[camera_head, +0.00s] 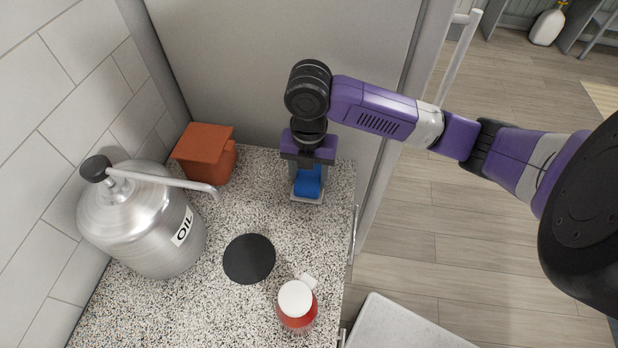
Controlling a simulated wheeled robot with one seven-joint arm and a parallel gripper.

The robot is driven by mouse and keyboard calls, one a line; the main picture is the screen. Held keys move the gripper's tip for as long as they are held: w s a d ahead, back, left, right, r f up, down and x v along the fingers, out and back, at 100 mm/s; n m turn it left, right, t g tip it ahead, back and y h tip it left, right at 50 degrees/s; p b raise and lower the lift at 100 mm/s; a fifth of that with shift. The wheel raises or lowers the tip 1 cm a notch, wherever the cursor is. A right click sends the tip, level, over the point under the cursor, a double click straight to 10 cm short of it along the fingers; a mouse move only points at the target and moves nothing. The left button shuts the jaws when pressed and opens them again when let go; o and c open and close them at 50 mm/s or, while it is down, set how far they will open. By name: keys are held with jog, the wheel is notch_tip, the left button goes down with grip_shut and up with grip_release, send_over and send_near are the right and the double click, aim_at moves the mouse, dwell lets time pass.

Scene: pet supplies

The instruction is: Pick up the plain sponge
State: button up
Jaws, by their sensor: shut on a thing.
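The sponge (308,182) looks like a plain blue block, near the back right of the speckled counter. My gripper (308,184) points down over it, with its fingers on either side, and is shut on it. A pale grey edge shows just below the blue block; I cannot tell whether it is a holder or part of the gripper. The top of the sponge is partly hidden by the purple gripper body. I cannot tell whether the sponge touches the counter.
A terracotta box (205,152) stands left of my gripper. A metal oil can (150,225) with a long spout, a black disc (249,259) and a red bottle with a white cap (297,306) are on the counter (225,310). A grey panel rises behind.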

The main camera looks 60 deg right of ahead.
aim_at(310, 175)
jog(key=shift+r, duration=0.15)
notch_tip(310, 175, up, 20)
jog(key=shift+f, duration=0.1)
dwell(0.5)
jog(key=o, duration=0.6)
jog(key=c, duration=0.5)
jog(key=shift+s, duration=0.1)
